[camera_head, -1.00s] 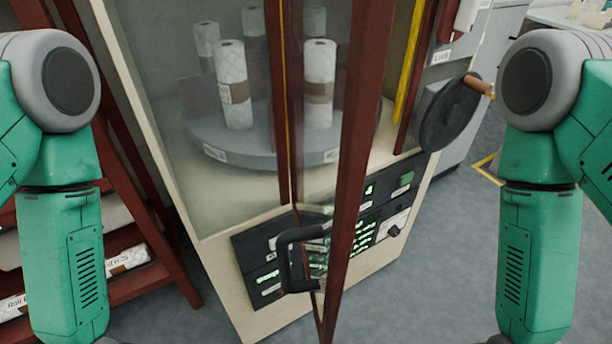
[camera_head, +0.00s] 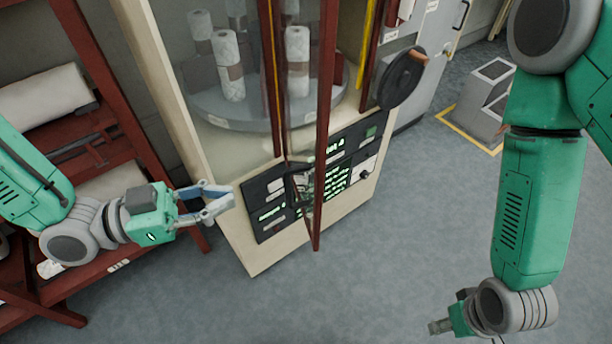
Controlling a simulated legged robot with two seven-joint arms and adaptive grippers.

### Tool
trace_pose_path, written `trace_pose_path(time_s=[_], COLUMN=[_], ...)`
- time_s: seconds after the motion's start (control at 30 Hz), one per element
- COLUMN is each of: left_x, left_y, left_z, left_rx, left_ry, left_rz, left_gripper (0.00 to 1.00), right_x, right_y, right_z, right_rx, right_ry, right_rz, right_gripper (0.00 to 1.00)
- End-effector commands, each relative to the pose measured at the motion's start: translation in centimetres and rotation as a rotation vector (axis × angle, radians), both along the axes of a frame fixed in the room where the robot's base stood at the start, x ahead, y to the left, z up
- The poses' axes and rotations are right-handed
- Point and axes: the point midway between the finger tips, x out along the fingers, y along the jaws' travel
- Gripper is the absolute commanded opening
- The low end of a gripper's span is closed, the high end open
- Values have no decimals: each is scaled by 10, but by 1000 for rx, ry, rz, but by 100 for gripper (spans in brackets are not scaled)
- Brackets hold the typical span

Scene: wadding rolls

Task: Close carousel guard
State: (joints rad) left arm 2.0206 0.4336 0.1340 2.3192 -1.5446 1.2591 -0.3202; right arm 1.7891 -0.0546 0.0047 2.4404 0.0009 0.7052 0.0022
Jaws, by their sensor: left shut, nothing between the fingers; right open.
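The carousel guard is a clear panel with a dark red frame (camera_head: 326,110). It stands swung out, ajar, in front of the cream cabinet (camera_head: 172,75). Its black handle (camera_head: 292,188) is low on the panel, in front of the control panel. Behind the glass, the grey round carousel (camera_head: 240,118) carries several upright white rolls (camera_head: 228,65). My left gripper (camera_head: 226,198) is shut and empty, left of the handle and apart from it. My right gripper (camera_head: 434,327) is at the bottom right, far from the guard; its fingers are small in view, open, with nothing seen between them.
A dark red rack (camera_head: 110,100) with large rolls stands at the left, close to my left arm. A black handwheel (camera_head: 402,80) sticks out at the cabinet's right. A grey box (camera_head: 485,100) stands in a yellow floor outline. The floor (camera_head: 400,220) before the cabinet is clear.

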Motion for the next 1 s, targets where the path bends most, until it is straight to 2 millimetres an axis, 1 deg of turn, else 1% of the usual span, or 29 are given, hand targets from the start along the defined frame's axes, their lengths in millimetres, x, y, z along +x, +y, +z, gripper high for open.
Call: trace_pose_path(time_s=[0.17, 0.3, 0.5, 0.6, 0.7, 0.83, 1.0], left_x=[7, 14, 24, 28, 30, 31, 31], left_y=[-33, -63, -98, -110, -116, -120, -120], left_z=[0, 0, 0, 0, 0, 0, -1], left_rx=[-1, -1, 0, 0, 0, -1, 0], left_ry=[2, 2, 3, 2, 2, 2, 3], left_rz=[-4, -4, -3, -1, 0, 1, 1], left_gripper=[0, 0, 0, 0, 0, 0, 0], right_x=[0, 0, 0, 0, 0, 0, 0], right_y=[0, 0, 0, 0, 0, 0, 0], right_z=[3, 6, 11, 13, 14, 14, 14], right_rx=[0, 0, 0, 0, 0, 0, 0], right_ry=[0, 0, 0, 0, 0, 0, 0], right_rz=[0, 0, 0, 0, 0, 0, 0], right_gripper=[48, 48, 48, 48, 48, 48, 48])
